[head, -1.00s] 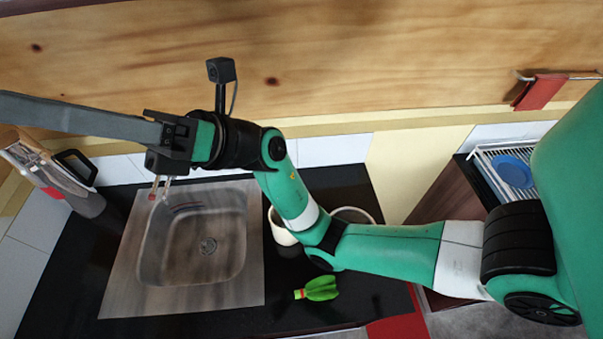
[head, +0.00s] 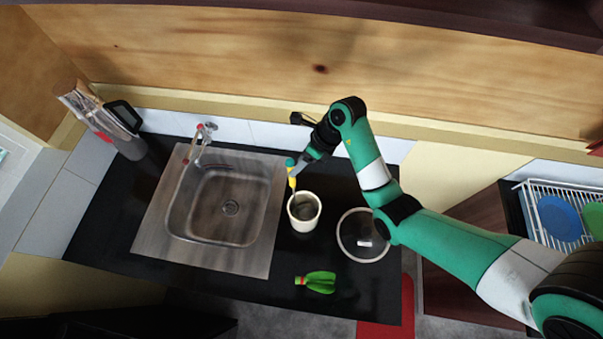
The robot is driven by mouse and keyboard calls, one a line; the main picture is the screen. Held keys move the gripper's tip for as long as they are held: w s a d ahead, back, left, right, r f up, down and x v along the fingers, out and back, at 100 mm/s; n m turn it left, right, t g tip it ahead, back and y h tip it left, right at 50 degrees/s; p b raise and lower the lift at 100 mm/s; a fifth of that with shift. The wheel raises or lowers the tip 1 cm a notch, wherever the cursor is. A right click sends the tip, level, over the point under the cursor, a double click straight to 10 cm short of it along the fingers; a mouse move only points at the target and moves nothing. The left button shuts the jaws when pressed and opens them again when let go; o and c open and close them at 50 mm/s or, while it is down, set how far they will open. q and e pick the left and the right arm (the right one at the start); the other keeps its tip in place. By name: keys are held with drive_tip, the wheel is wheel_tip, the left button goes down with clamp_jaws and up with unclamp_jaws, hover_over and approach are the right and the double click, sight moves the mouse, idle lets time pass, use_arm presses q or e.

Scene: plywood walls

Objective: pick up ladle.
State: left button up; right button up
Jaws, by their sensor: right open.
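The ladle (head: 291,181) stands in the cream pot, with a yellow and teal handle rising above the rim at the back left. Its lower end is hidden inside the pot. My right gripper (head: 302,162) is open, close beside the top of the handle, and points down and left. At this size I cannot tell whether its fingers touch the handle or lie around it. My left gripper is not in view.
The pot (head: 316,221) stands right of the sink (head: 205,232). A glass lid (head: 345,252) lies right of it, and a green bottle (head: 318,282) lies in front. A dish rack (head: 533,212) with plates is at right. A plywood wall is behind.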

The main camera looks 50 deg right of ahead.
drive_tip(key=x, duration=0.6)
drive_tip(key=shift+w+d+f, duration=0.1)
drive_tip(key=shift+d+f, duration=0.05)
drive_tip(key=shift+f, duration=0.25)
clamp_jaws()
